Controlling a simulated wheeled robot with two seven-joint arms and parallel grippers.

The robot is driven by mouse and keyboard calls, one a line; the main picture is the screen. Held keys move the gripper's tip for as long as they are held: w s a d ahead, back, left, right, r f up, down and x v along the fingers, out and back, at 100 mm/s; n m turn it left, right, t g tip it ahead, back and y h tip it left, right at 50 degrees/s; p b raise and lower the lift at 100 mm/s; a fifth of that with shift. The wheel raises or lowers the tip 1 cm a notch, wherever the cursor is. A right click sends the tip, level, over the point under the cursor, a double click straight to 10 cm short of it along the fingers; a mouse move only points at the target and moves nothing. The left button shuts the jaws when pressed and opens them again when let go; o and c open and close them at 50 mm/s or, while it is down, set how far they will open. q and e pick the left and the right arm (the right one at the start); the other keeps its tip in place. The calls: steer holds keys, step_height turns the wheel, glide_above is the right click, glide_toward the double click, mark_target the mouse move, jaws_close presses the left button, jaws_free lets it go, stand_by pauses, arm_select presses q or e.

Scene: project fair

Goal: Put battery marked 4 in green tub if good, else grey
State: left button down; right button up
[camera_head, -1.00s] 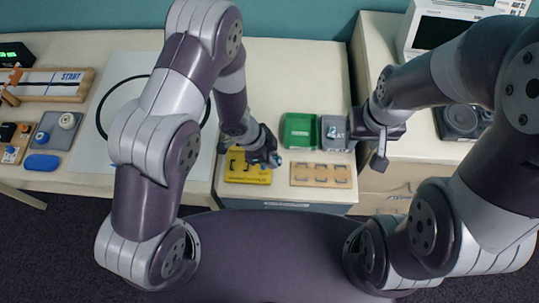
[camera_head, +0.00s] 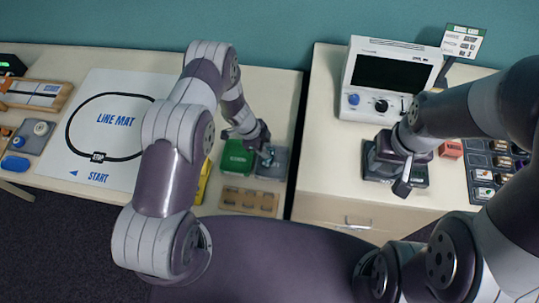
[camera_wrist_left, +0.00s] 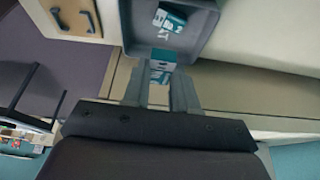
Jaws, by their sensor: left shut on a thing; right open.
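My left gripper (camera_head: 268,157) is shut on a small teal-and-white battery, which shows between the fingers in the left wrist view (camera_wrist_left: 161,70). The number on it cannot be read. The gripper is at the grey tub (camera_head: 280,158), with the held battery by the tub's near wall in the left wrist view. Another teal-and-white battery (camera_wrist_left: 170,17) lies inside the grey tub (camera_wrist_left: 200,40). The green tub (camera_head: 237,157) stands just left of the grey one; no battery shows in it. My right gripper (camera_head: 404,182) is open over a dark device (camera_head: 374,170) on the right table.
A wooden slotted holder (camera_head: 250,202) lies in front of the tubs. A yellow tray (camera_head: 203,182) is mostly hidden by my left arm. A white instrument with a dark screen (camera_head: 392,75) stands behind the dark device. A line mat (camera_head: 112,120) lies at left.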

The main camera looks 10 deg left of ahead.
arm_select(q)
steer(key=shift+w+d+r, duration=0.1)
steer(key=shift+w+d, duration=0.15)
steer(key=shift+w, duration=0.1)
steer(key=shift+s+a, duration=0.15)
steer(key=shift+a, duration=0.05)
steer(key=shift+s+a+f+b, duration=0.1)
steer(key=shift+a+f+b, duration=0.6)
steer(key=shift+f, duration=0.15)
steer(key=b+x, duration=0.2)
steer(key=x, duration=0.1)
steer(key=b+x, duration=0.1)
steer(key=shift+a+f, duration=0.2)
steer(key=shift+f, duration=0.1)
steer(key=shift+a, duration=0.3)
steer(key=c, duration=0.9)
jaws_free()
steer(key=shift+c, duration=0.2)
steer(key=shift+o, duration=0.7)
steer(key=shift+d, duration=0.15)
arm_select(e)
steer(key=f, duration=0.2)
steer(key=a+f, duration=0.1)
steer(key=f, duration=0.1)
steer(key=shift+s+f, duration=0.1)
steer(key=shift+s, duration=0.05)
arm_select(q)
steer(key=shift+r, duration=0.1)
